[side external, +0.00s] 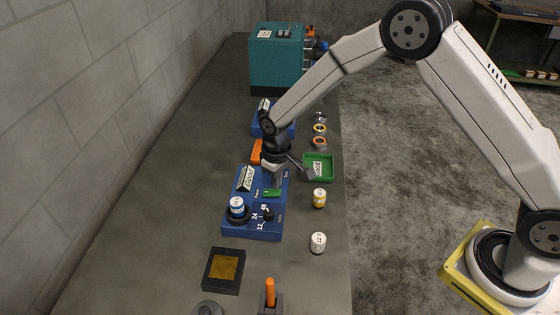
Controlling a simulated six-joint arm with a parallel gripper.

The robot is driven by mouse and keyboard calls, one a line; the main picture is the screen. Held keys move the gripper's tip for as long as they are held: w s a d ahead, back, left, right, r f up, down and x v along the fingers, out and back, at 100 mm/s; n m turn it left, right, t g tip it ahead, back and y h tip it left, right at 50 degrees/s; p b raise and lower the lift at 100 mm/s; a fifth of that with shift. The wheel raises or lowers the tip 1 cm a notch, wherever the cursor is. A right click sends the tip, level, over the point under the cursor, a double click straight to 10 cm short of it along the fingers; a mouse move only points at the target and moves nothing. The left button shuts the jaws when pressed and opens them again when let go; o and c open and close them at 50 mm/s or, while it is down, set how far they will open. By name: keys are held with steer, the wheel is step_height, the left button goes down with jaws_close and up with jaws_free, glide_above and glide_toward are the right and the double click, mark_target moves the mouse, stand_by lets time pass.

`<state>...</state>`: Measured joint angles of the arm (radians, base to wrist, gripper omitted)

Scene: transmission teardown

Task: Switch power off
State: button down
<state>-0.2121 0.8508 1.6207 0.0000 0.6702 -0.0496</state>
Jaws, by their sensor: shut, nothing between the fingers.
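A blue control box (262,231) sits on the grey bench. It has a small green piece that looks like a switch (272,193), a dark knob (267,213) with the marks 12, 24 and 48 around it, and a tilted white label plate (246,179). A blue-and-white can (237,205) stands upright in a dark round seat on the box's left. My gripper (274,184) points down over the far part of the box, shut and empty, just above or behind the green piece. I cannot tell whether it touches. The switch's position is too small to read.
A green tray (306,178) lies right of my gripper. A yellow-and-white can (319,199) and a white can (318,243) stand near the right edge. A dark box with a brown pad (224,267) and an orange handle (270,291) are in front. A teal housing (277,65) stands behind.

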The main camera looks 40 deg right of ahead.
mark_target(279, 192)
steer(key=shift+f, duration=1.25)
stand_by(1.4)
steer(key=shift+r, duration=3.5)
steer(key=shift+r, duration=0.1)
steer(key=shift+s+d+r, duration=0.1)
steer(key=shift+s+d, duration=0.1)
steer(key=s+d+r+m+t, duration=0.1)
steer(key=s+d+r, duration=0.1)
steer(key=s, duration=0.4)
steer(key=s+d+r+m, duration=0.1)
steer(key=s+d+r, duration=0.1)
steer(key=s+d, duration=0.2)
steer(key=s+d+r+m+t, duration=0.1)
steer(key=s+d, duration=0.3)
steer(key=s, duration=0.5)
steer(key=shift+s+r+t, duration=0.3)
steer(key=shift+s+r, duration=0.05)
steer(key=shift+r, duration=0.4)
